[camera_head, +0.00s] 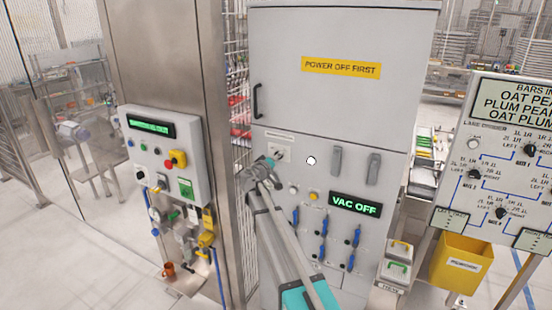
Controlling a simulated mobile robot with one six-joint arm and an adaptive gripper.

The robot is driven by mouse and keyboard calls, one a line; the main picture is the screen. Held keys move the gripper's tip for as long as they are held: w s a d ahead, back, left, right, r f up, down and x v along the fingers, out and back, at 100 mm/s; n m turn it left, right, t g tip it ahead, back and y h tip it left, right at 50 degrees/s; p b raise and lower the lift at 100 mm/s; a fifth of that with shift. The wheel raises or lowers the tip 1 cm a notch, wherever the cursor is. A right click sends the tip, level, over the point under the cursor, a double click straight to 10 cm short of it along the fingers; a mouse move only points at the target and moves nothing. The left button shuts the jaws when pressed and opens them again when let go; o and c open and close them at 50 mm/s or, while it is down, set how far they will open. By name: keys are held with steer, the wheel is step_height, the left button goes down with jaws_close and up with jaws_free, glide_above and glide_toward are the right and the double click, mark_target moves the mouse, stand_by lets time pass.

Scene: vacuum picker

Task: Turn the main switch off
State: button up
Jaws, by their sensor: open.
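A grey cabinet (340,60) stands in the middle, with a yellow "POWER OFF FIRST" label (341,67) on its door. Below the door, at the left, a small rotary switch (280,153) sits under a white label strip; it looks like the main switch, but its lettering and setting are too small to read. My gripper (270,163) is open, just below and left of this switch. I cannot tell whether it touches the switch. A display (355,204) reads "VAC OFF".
Two grey handles (337,160), a white button (293,188), a yellow button (314,195) and several blue levers (323,227) are on the cabinet front. A control box (165,155) with a red knob hangs on the left post. A yellow bin (462,262) and a diagram board (500,160) stand at right.

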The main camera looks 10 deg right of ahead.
steer(key=shift+w+d, duration=0.15)
steer(key=shift+w, duration=0.1)
steer(key=c, duration=1.2)
steer(key=shift+o, duration=0.2)
